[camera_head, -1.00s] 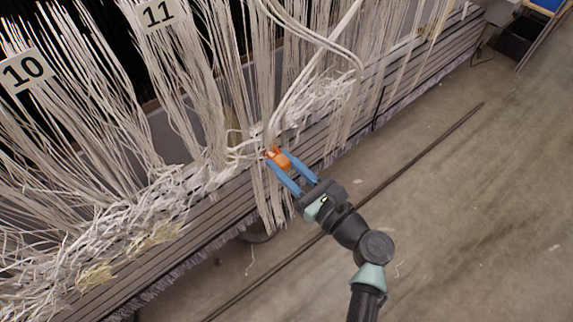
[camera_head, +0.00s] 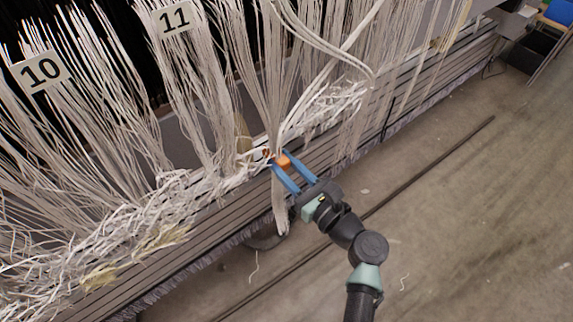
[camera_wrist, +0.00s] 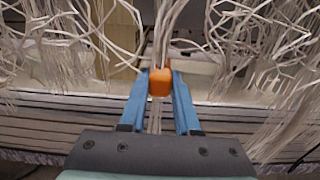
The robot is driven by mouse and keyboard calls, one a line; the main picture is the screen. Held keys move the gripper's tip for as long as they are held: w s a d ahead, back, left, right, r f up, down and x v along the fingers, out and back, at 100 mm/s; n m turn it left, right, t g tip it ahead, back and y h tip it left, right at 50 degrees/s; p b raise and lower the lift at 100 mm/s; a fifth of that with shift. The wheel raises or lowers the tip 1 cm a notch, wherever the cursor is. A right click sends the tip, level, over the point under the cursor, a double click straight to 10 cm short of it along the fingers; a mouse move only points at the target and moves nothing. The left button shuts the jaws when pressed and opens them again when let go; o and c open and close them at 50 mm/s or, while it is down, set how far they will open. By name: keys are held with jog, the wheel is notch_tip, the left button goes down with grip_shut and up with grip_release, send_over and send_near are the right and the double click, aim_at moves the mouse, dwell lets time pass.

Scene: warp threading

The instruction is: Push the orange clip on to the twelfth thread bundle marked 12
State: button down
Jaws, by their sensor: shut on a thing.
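The small orange clip (camera_head: 283,161) is between the blue fingertips of my gripper (camera_head: 279,160), at the lower edge of the loom. In the wrist view, the clip (camera_wrist: 160,82) sits between the two blue fingers of my gripper (camera_wrist: 161,78). A pale thread bundle (camera_head: 272,105) comes down to the clip, and its loose tail hangs below. In the wrist view, the bundle (camera_wrist: 165,35) meets the top of the clip and thin strands show under it. I cannot tell how deep the threads sit in the clip. No 12 label is visible.
Labels 10 (camera_head: 41,71) and 11 (camera_head: 174,19) hang on bundles to the left. Tangled white threads (camera_head: 130,215) lie along the slatted loom beam (camera_head: 205,255). A dark rod (camera_head: 400,205) lies on the floor. The concrete floor (camera_head: 470,240) at right is mostly clear.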

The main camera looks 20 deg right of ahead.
jog(key=shift+w+a, duration=0.2)
jog(key=shift+w, duration=0.3)
dwell(0.8)
jog(key=shift+c, duration=0.7)
grip_release()
jog(key=shift+s+d, duration=0.1)
jog(key=shift+s, duration=0.05)
jog(key=p+v, duration=0.4)
jog(key=v, duration=0.4)
jog(key=shift+s, duration=0.4)
dwell(0.3)
jog(key=shift+d, duration=0.15)
